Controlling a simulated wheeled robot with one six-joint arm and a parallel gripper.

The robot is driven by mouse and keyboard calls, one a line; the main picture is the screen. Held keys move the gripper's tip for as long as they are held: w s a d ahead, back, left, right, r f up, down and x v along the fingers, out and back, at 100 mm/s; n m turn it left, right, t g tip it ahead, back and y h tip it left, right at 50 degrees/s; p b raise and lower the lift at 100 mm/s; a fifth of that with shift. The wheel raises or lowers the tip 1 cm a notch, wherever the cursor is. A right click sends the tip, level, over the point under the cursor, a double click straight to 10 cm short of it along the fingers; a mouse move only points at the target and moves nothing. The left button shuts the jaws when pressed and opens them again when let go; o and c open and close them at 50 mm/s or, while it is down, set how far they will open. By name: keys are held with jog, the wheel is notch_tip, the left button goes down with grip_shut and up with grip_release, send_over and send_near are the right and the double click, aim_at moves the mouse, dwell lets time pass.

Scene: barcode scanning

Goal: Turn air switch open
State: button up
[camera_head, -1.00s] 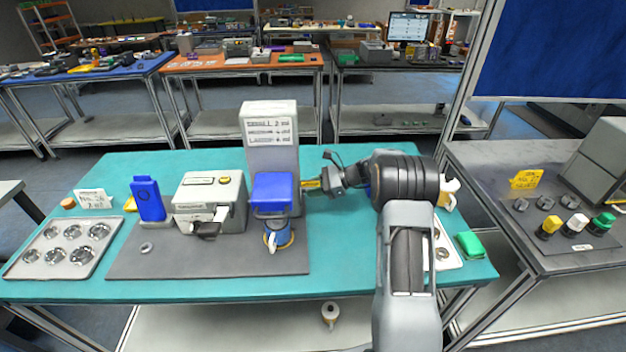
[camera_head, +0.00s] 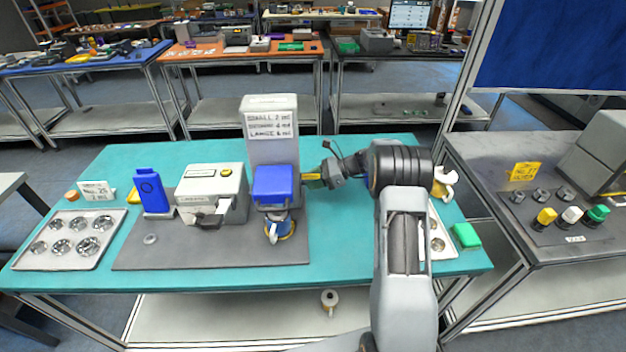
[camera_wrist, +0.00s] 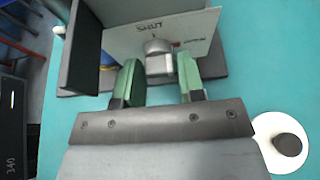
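The air switch is a grey knob (camera_wrist: 159,60) on a pale panel (camera_wrist: 200,28) in the wrist view. The panel reads "SHUT" above the knob, with a small red mark to its right. My gripper (camera_wrist: 160,72) has its green fingers apart, one on each side of the knob, with a visible gap on each side. In the head view my gripper (camera_head: 314,181) is at the right side of the tall grey-white dispenser (camera_head: 270,145); the knob is hidden there. A blue block (camera_head: 273,184) is on the dispenser's front, above a blue cup (camera_head: 277,230).
A grey-white machine (camera_head: 210,184) and a blue stand (camera_head: 151,192) are left of the dispenser on the grey mat (camera_head: 190,254). A tray (camera_head: 55,262) with round wells lies far left. A green block (camera_head: 466,235) lies at the right. The teal table front is clear.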

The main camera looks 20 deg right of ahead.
jog(key=o, duration=0.3)
jog(key=b+v, duration=0.2)
jog(key=v, duration=1.1)
jog(key=shift+d+r+b, duration=0.25)
jog(key=shift+d+b, duration=0.05)
